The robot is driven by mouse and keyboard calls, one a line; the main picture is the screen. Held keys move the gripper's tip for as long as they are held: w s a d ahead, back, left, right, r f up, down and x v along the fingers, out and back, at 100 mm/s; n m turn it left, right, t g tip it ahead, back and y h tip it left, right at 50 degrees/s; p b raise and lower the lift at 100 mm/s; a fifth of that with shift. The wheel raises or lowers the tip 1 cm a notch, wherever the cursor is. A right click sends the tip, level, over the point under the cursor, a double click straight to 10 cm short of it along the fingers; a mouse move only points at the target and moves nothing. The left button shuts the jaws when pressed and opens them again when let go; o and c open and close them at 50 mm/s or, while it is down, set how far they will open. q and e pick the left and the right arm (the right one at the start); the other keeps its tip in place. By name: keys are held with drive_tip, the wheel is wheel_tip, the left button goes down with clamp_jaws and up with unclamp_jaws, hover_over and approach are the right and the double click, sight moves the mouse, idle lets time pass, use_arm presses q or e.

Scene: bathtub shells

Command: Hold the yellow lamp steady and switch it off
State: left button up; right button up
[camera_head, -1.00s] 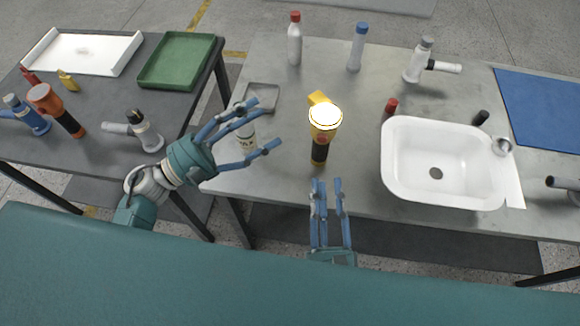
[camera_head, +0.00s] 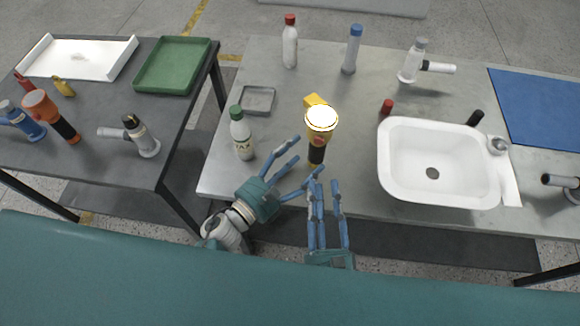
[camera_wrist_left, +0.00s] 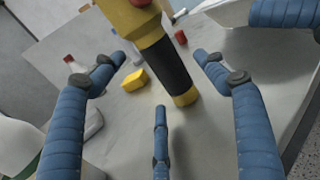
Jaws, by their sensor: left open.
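The yellow lamp (camera_head: 317,140) stands upright on the right-hand table, its top glowing bright white. It has a black grip; in the left wrist view, the lamp (camera_wrist_left: 165,62) shows a red button (camera_wrist_left: 141,3) on its yellow body. My left gripper (camera_head: 308,157) is open just left of and in front of the lamp. In the left wrist view its spread blue fingers (camera_wrist_left: 160,58) point toward the black grip, with no clear contact. My right gripper (camera_head: 325,184) has its fingers apart and empty, in front of the lamp near the table's front edge.
A yellow block (camera_head: 315,100) lies behind the lamp. A green-capped bottle (camera_head: 242,138) and a grey tray (camera_head: 272,99) are to the left. A white basin (camera_head: 395,185) and a red cap (camera_head: 387,107) are to the right. Taller bottles stand farther back.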

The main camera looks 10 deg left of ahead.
sight(315, 145)
use_arm(q)
drive_tip(key=x, duration=0.6)
drive_tip(key=shift+c, duration=0.2)
drive_tip(key=c, duration=1.3)
drive_tip(key=shift+c, duration=0.3)
use_arm(e)
clamp_jaws()
